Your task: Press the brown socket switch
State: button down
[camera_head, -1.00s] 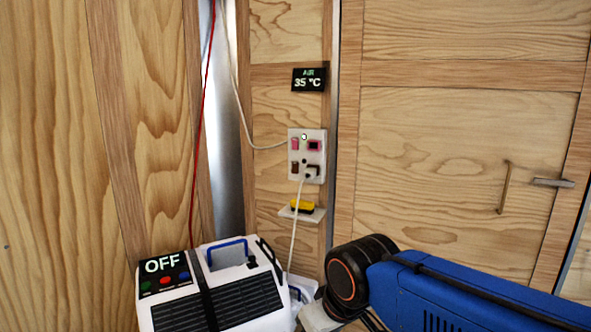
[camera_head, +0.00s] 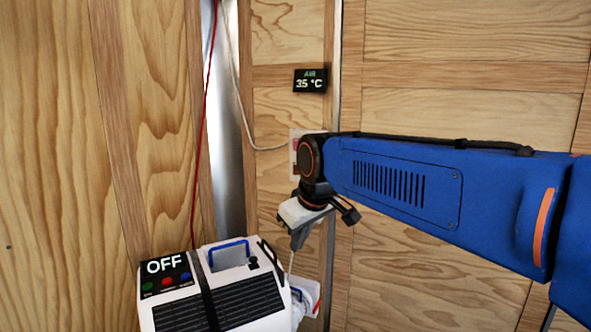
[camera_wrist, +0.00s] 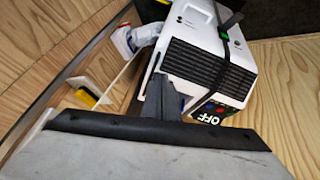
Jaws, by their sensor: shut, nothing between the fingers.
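The socket panel (camera_head: 294,146) is on the wooden wall below the air display. My gripper (camera_head: 298,240) is shut and empty, pointing down just below the panel. In the wrist view its dark fingers (camera_wrist: 165,101) appear in front of the white machine.
The white machine (camera_head: 222,256) with an OFF display stands below left. The air display (camera_head: 310,80) reads 35 °C. A white cable (camera_head: 246,125) and a red cable (camera_head: 204,100) hang left.

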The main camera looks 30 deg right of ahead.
aim_at(296, 168)
jog(key=w+d+r+n, duration=0.1)
jog(key=w+d+r, duration=0.3)
jog(key=w, duration=0.4)
jog(key=w+d+r+n, duration=0.1)
jog(key=w+d+r, duration=0.4)
jog(key=w, duration=0.4)
jog(key=w+d+r+n+t+h, duration=0.1)
jog(key=w+d+r, duration=0.3)
jog(key=w+r, duration=0.2)
jog(key=w, duration=0.2)
jog(key=shift+w+d+r+n, duration=0.2)
jog(key=shift+w+d+n, duration=0.15)
jog(key=shift+d+n, duration=0.05)
jog(key=shift+f, duration=0.1)
jog(key=x, duration=0.3)
jog(key=d+x, duration=0.1)
jog(key=x, duration=0.3)
jog(key=d+r+x, duration=0.1)
jog(key=x, duration=0.3)
jog(key=shift+w+f, duration=0.15)
jog(key=shift+w, duration=0.3)
jog(key=shift+w+d, duration=0.45)
jog(key=shift+d, duration=0.2)
